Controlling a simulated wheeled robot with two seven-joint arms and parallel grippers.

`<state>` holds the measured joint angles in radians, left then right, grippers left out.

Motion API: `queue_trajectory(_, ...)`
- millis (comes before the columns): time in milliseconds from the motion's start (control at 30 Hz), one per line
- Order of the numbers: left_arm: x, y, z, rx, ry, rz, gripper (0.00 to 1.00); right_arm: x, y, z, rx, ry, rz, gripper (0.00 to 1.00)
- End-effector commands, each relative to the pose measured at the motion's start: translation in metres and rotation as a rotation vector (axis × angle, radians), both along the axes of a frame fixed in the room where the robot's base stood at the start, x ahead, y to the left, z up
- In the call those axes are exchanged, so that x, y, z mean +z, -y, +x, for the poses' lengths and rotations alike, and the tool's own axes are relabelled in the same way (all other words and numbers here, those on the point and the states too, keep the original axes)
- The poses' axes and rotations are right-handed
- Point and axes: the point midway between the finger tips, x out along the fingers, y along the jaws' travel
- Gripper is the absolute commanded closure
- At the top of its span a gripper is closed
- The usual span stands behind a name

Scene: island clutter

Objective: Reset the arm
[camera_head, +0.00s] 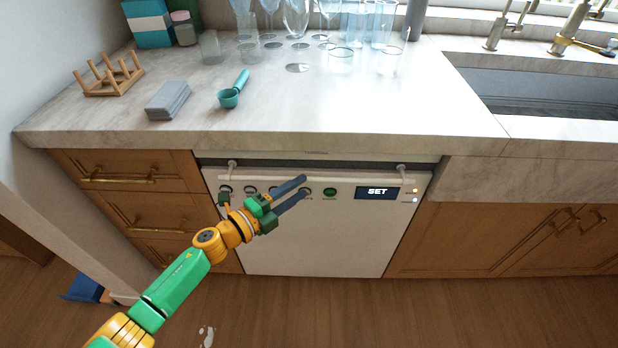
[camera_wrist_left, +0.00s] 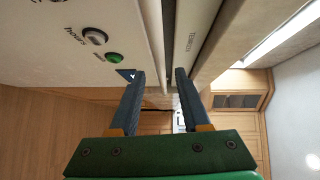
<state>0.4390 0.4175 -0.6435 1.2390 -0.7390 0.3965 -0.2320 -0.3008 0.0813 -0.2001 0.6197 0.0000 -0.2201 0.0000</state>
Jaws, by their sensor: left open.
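My left gripper (camera_head: 291,193) is in front of the white dishwasher (camera_head: 312,247), near its control panel below the counter edge. Its two dark fingers are apart and nothing is between them. In the left wrist view, the open fingers (camera_wrist_left: 157,100) point along the dishwasher front, with a green button (camera_wrist_left: 115,58) and a grey knob (camera_wrist_left: 95,37) close by on the left. I cannot tell whether a finger touches the panel. My left arm reaches in from the lower left. My right gripper is in neither view.
The counter (camera_head: 330,110) holds a wooden rack (camera_head: 112,78), grey slabs (camera_head: 168,100), a teal scoop (camera_head: 229,97) and several glasses (camera_head: 341,60). A sink (camera_head: 545,92) is at the right. The counter's front middle is clear.

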Motion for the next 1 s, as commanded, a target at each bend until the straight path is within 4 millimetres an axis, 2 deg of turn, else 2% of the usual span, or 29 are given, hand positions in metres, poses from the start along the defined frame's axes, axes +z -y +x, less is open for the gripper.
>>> queue_trajectory(100,0.001,-0.013,-0.012,0.001,-0.001,0.001,0.53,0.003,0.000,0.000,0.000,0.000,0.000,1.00)
queue_trajectory(200,0.001,-0.017,-0.017,0.000,0.000,0.000,0.53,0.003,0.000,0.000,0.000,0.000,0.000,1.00)
queue_trajectory(567,0.001,-0.017,-0.016,0.002,-0.001,-0.001,0.53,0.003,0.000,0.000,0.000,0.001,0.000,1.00)
queue_trajectory(633,-0.006,-0.023,-0.015,0.039,-0.046,-0.026,0.53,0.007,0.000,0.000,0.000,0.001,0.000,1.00)
queue_trajectory(667,-0.014,-0.029,-0.014,0.080,-0.094,-0.052,0.53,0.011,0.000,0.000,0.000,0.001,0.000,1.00)
queue_trajectory(733,-0.048,-0.053,-0.018,0.230,-0.272,-0.141,0.53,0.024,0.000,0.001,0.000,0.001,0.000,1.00)
queue_trajectory(767,-0.069,-0.067,-0.024,0.315,-0.368,-0.187,0.53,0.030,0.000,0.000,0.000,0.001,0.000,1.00)
queue_trajectory(833,-0.127,-0.098,-0.055,0.529,-0.611,-0.289,0.53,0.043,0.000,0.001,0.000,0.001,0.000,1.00)
queue_trajectory(867,-0.152,-0.110,-0.074,0.620,-0.712,-0.326,0.53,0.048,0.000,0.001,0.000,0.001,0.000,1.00)
queue_trajectory(900,-0.181,-0.123,-0.103,0.735,-0.835,-0.368,0.53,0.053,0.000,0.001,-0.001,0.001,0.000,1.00)
queue_trajectory(967,-0.221,-0.138,-0.154,0.900,-1.009,-0.419,0.53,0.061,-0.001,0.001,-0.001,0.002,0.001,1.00)
queue_trajectory(1000,-0.242,-0.145,-0.191,1.005,-1.117,-0.446,0.53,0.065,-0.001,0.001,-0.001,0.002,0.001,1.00)
